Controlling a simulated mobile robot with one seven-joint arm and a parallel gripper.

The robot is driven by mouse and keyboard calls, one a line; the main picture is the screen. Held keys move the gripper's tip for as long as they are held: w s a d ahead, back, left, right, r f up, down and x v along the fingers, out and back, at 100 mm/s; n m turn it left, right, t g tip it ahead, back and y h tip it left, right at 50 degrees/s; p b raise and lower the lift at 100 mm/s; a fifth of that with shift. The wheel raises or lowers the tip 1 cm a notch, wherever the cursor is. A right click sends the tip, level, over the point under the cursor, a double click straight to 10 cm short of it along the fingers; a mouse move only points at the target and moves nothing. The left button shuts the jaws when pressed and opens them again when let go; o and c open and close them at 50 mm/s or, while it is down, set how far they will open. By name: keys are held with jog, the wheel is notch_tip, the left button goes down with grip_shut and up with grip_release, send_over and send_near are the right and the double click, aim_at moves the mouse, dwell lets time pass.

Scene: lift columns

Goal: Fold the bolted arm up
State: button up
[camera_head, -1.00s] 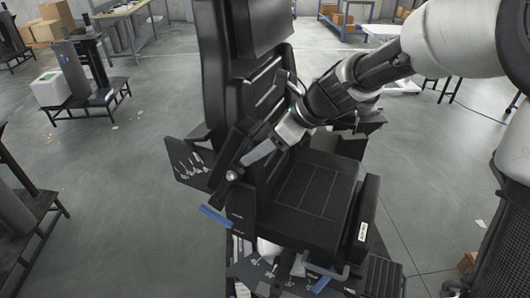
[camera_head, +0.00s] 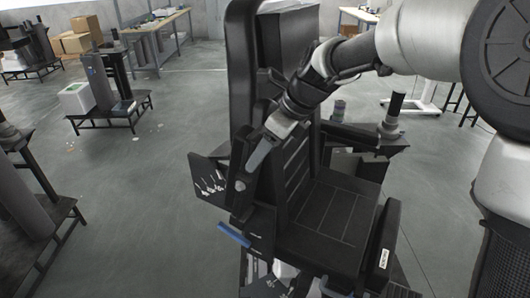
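A black padded chair (camera_head: 325,215) stands in the middle of the view, with a tall backrest (camera_head: 240,60). Its left armrest (camera_head: 243,165), a dark bar with a round grey bolt (camera_head: 240,185) near its lower end, stands steeply upright beside the backrest. My gripper (camera_head: 256,160) reaches in from the upper right, its grey finger pointing down and left at the armrest's inner side. It looks very close to the armrest; I cannot tell whether it touches. Only one finger shows clearly, so its opening is hidden.
The right armrest (camera_head: 384,242), with a white label, lies low beside the seat. A blue bar (camera_head: 234,234) sticks out at the chair's lower left. Dark stands (camera_head: 105,95) and a workbench (camera_head: 155,28) stand behind on the left.

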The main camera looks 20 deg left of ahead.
jog(key=shift+r, duration=0.1)
jog(key=o, duration=1.3)
jog(key=shift+d, duration=0.1)
jog(key=v, duration=1.7)
jog(key=shift+d+r, duration=0.1)
jog(key=shift+r, duration=0.05)
jog(key=s+d+f+n+t+h, duration=0.1)
jog(key=s+d+f+n, duration=0.2)
jog(key=s+d+n, duration=0.3)
jog(key=s+d+f+n+t+h, duration=0.1)
jog(key=s+d+f+n+h, duration=0.1)
jog(key=s+d+f+n, duration=0.2)
jog(key=s+d+f+n+t+h, duration=0.2)
jog(key=s+d+f+n, duration=0.2)
jog(key=s+d+n, duration=0.4)
jog(key=shift+s+d+n, duration=0.2)
jog(key=shift+d+n, duration=0.5)
jog(key=shift+d, duration=0.1)
jog(key=shift+s+d+n, duration=0.2)
jog(key=shift+d+n, duration=0.5)
jog(key=shift+d, duration=0.1)
